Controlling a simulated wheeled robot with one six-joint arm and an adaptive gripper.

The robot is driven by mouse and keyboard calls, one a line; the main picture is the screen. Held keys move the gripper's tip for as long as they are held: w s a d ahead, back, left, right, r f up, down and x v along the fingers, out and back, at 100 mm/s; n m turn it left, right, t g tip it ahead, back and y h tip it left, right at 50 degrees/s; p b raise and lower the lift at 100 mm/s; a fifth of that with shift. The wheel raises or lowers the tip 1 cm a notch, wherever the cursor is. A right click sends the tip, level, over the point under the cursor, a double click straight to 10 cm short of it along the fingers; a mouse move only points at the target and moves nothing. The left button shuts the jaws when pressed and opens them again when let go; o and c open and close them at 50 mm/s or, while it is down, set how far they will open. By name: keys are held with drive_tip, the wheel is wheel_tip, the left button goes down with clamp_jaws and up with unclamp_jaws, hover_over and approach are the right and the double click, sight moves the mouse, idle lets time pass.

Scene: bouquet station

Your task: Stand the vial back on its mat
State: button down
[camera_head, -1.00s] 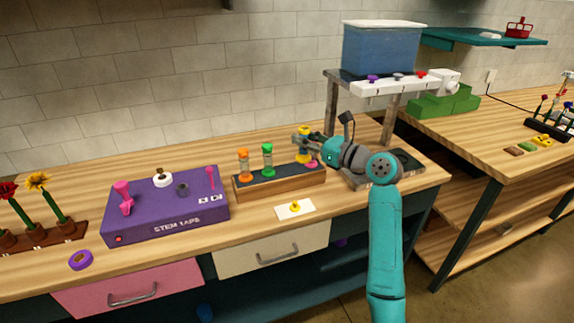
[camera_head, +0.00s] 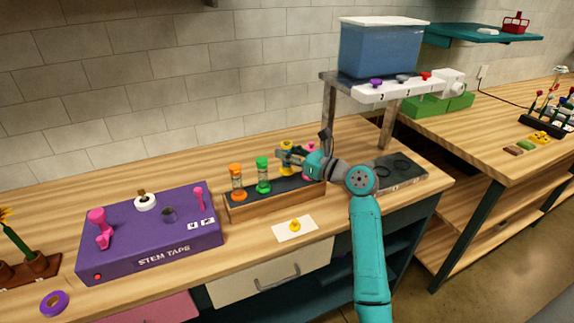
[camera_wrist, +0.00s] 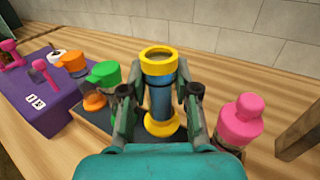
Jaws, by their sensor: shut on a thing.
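The vial has a clear bluish body and yellow top and bottom rings. It shows in the wrist view (camera_wrist: 160,98) and at the right part of the rack in the head view (camera_head: 287,145). My gripper (camera_wrist: 158,92) is shut on its body, one finger on each side; it also shows in the head view (camera_head: 284,157). The vial is upright, with an open top. Its base is at or just over the dark strip (camera_wrist: 92,128) on the wooden rack (camera_head: 275,202); I cannot tell if it touches. Which surface is its mat is unclear.
On the rack, a green-capped vial (camera_head: 263,175) and an orange-capped vial (camera_head: 237,182) stand left of it, and a pink-capped one (camera_wrist: 239,122) right. A white card (camera_head: 283,232) with a yellow stopper (camera_head: 295,225) lies in front.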

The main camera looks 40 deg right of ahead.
sight(291, 165)
drive_tip(key=shift+f, duration=1.95)
drive_tip(key=shift+f, duration=0.15)
drive_tip(key=c, duration=0.9)
unclamp_jaws()
drive_tip(key=shift+o, duration=0.2)
drive_tip(key=v, duration=1.2)
